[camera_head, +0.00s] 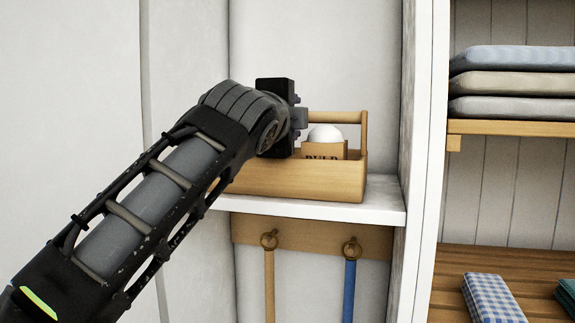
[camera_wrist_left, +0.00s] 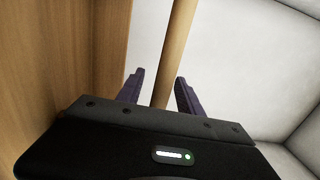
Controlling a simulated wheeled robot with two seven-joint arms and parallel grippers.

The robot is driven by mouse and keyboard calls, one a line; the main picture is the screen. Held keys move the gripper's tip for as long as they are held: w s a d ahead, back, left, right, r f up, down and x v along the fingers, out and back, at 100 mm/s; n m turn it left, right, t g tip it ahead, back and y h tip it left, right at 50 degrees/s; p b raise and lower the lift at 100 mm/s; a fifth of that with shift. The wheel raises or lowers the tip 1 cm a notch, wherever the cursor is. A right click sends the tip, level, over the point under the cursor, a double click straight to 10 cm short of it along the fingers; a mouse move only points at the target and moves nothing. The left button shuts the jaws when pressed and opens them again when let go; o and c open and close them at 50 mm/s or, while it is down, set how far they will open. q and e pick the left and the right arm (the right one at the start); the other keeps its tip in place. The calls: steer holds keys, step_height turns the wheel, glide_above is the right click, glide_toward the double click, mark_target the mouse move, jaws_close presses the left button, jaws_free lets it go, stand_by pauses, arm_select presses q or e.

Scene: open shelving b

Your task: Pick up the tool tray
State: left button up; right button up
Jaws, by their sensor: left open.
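The tool tray (camera_head: 340,187) is a wooden carrier with a round bar handle (camera_head: 340,117). It stands on a white shelf and holds a small wooden box (camera_head: 325,151) with a white ball-like top. My left gripper (camera_head: 302,118) is at the handle, and my wrist hides the left part of the tray. In the left wrist view the handle (camera_wrist_left: 175,50) runs between the two open dark fingers of my left gripper (camera_wrist_left: 160,92), with gaps visible beside it. My right gripper is not in view.
The white shelf (camera_head: 385,200) has side walls close to the tray. Below it, a wooden rail (camera_head: 310,238) carries two hanging handles, one tan and one blue. At right, shelves hold folded cushions (camera_head: 510,83) and a checked blue cloth (camera_head: 492,298).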

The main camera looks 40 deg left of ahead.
arm_select(q)
steer(key=shift+c, duration=0.5)
jaws_close()
stand_by(1.1)
